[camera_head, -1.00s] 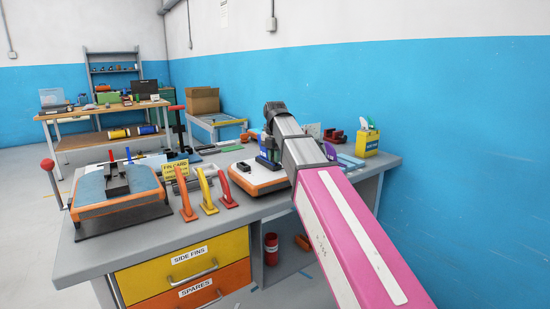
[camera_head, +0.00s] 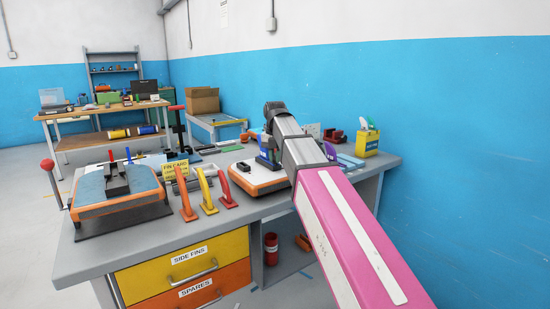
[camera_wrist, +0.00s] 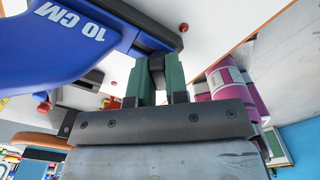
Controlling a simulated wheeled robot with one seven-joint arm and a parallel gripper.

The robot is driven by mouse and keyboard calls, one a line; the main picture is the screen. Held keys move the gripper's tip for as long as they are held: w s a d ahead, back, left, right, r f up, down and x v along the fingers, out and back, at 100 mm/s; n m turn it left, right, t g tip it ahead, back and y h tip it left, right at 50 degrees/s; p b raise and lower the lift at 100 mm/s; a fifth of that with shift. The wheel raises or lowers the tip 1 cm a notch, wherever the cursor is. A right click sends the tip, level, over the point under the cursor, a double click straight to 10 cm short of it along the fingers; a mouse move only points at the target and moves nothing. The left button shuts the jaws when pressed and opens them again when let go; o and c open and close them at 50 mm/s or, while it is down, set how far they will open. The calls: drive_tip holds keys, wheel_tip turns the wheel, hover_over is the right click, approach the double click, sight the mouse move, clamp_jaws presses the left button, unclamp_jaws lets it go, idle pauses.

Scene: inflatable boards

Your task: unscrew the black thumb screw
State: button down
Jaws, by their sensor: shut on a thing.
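In the wrist view my gripper (camera_wrist: 157,72) has its two green fingers closed on a small dark piece, which I take to be the black thumb screw (camera_wrist: 156,63). The fingers hide most of it. The piece is beside the black base of a blue fin (camera_wrist: 75,40) marked "10 CM". In the head view the blue fin (camera_head: 265,143) stands on the white board with an orange edge (camera_head: 262,188), at the right of the workbench. My arm hides the gripper tips and the screw there.
On the bench (camera_head: 100,255) are upright red and yellow handles (camera_head: 206,191), a blue-topped board in a stand (camera_head: 115,185) and a yellow box (camera_head: 367,142).

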drive_tip(key=shift+s+f, duration=0.1)
drive_tip(key=n, duration=0.3)
drive_tip(key=c, duration=1.4)
unclamp_jaws()
